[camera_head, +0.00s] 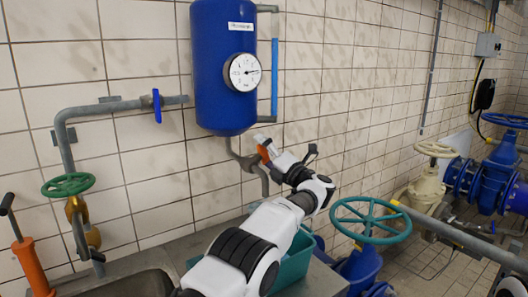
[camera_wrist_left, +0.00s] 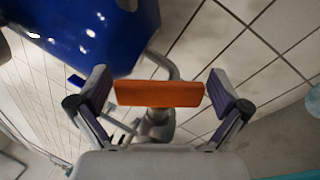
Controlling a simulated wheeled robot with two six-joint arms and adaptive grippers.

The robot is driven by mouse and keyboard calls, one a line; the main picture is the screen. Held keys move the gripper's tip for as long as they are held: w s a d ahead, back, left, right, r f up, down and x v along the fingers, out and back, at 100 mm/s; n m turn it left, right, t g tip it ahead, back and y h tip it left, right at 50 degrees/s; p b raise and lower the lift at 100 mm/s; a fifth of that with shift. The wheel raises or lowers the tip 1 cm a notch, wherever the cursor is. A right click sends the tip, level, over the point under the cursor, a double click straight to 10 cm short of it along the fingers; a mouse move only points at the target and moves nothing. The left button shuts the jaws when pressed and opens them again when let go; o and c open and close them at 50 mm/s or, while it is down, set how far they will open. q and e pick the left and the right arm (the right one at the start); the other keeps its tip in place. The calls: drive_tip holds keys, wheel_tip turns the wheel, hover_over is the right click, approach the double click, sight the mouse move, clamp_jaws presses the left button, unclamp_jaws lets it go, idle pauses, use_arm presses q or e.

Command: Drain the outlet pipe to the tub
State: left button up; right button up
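A blue tank (camera_head: 223,70) with a round gauge hangs on the tiled wall. Its outlet pipe (camera_head: 232,147) runs from the underside, with an orange valve handle (camera_head: 263,154) beside it. My left gripper (camera_head: 287,150) is at this handle. In the left wrist view the orange handle (camera_wrist_left: 158,93) lies crosswise between the two spread fingers of my left gripper (camera_wrist_left: 160,84), with gaps on both sides. The teal tub (camera_head: 296,264) stands below on the counter, partly hidden by my left arm. My right gripper is out of view.
A grey pipe with a blue lever (camera_head: 157,105) and a green handwheel (camera_head: 68,184) is at left, above a sink (camera_head: 135,284). A large teal handwheel (camera_head: 370,220) stands right of my arm. An orange-handled tool (camera_head: 32,268) is at far left.

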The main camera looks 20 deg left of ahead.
use_arm(q)
drive_tip(key=shift+s+d, duration=0.1)
drive_tip(key=shift+d, duration=0.35)
drive_tip(key=v, duration=0.6)
drive_tip(key=shift+s+d+f, duration=0.2)
drive_tip(key=shift+s+f, duration=0.05)
drive_tip(key=shift+s, duration=0.05)
idle(6.7)
